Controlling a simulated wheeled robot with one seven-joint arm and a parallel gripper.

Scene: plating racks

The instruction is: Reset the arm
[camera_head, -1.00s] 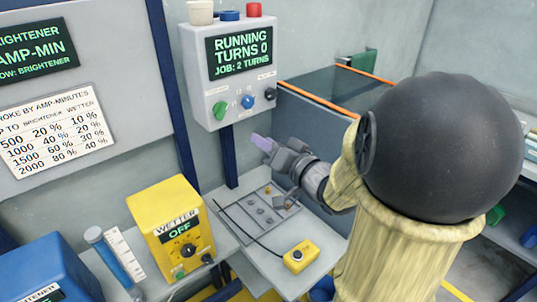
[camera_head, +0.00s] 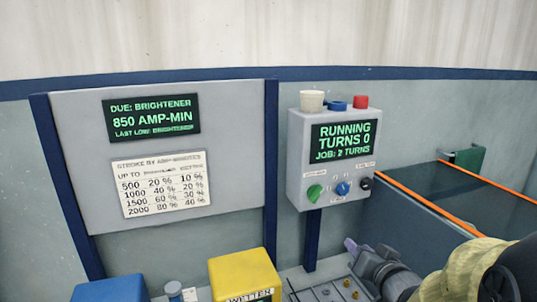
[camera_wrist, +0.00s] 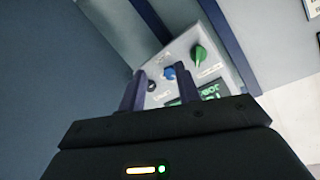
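My arm reaches in from the lower right of the head view. My gripper (camera_head: 354,246) is just below the grey control box (camera_head: 334,158), apart from it. In the wrist view two dark fingers of my gripper (camera_wrist: 159,88) stand apart with nothing seen between them but the box behind. The box screen reads RUNNING, TURNS 0, JOB: 2 TURNS. Its green knob (camera_wrist: 200,53), blue knob (camera_wrist: 169,73) and black knob (camera_wrist: 152,87) show beyond the fingers.
A wall board carries a screen (camera_head: 151,117) reading DUE: BRIGHTENER, 850 AMP-MIN, and a dosing chart (camera_head: 161,184). A yellow box (camera_head: 243,272) and a blue box (camera_head: 110,289) stand below it. A tank with an orange rim (camera_head: 432,198) is at the right.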

